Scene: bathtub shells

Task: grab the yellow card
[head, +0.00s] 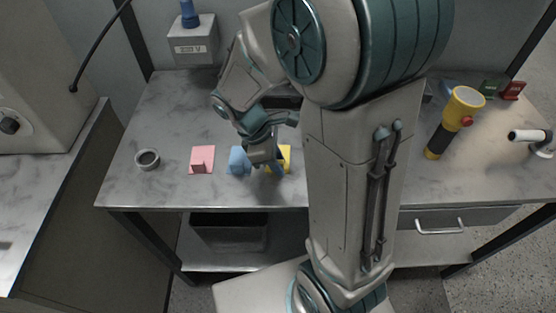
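The yellow card (286,153) lies on the grey worktop, right of a blue card (237,161) and a pink card (202,159). My gripper (266,166) is low over the worktop at the left part of the yellow card, between it and the blue card. My wrist and fingers cover part of the yellow card, and my arm link stands just to its right. The fingertips are small and partly hidden. I cannot tell whether they are open or shut, or whether they touch the card.
A small round dish (147,160) sits at the worktop's left. A white-handled object (530,136) is at the far right. The front-left worktop is clear.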

